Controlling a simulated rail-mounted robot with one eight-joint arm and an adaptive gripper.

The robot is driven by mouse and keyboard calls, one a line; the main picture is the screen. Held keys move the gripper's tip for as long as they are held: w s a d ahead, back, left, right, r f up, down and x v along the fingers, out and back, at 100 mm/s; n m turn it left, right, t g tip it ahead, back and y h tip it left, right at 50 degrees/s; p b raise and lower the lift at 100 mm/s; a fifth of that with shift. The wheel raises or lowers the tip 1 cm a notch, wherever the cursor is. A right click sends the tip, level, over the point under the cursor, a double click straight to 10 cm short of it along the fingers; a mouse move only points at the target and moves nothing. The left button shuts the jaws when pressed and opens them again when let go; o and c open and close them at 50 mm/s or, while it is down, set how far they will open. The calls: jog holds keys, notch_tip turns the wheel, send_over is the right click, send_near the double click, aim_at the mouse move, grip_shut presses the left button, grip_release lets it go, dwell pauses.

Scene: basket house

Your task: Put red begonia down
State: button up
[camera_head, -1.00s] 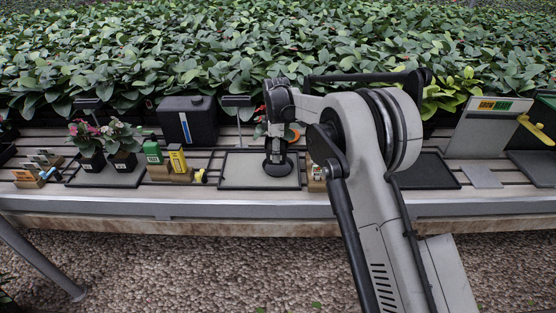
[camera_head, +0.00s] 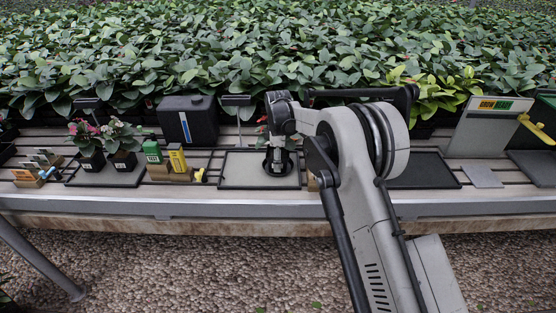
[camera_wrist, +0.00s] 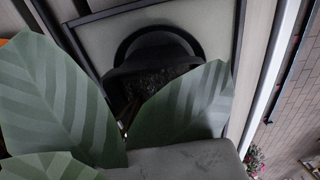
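A leafy plant fills much of the wrist view, its big green leaves (camera_wrist: 55,100) in front of a black pot (camera_wrist: 150,75) with dark soil. I take it for the red begonia; no red flower shows on it in the wrist view. The pot is over or on a grey tray with a black rim (camera_head: 232,184); I cannot tell if it touches. My gripper (camera_head: 278,166) is low over this tray in the head view, and its fingers are hard to make out. The arm and leaves hide the contact.
Two potted plants with pink-red flowers (camera_head: 84,129) stand on a tray at left. Green and yellow boxes (camera_head: 177,158) stand between the trays, and a black canister (camera_head: 188,121) is behind. An empty dark tray (camera_head: 428,170) lies right of my arm. Dense foliage fills the back.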

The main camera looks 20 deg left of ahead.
jog(key=o, duration=0.4)
jog(key=shift+r, duration=0.1)
notch_tip(320, 180, up, 12)
jog(key=shift+r+p, duration=0.1)
jog(key=shift+p, duration=0.25)
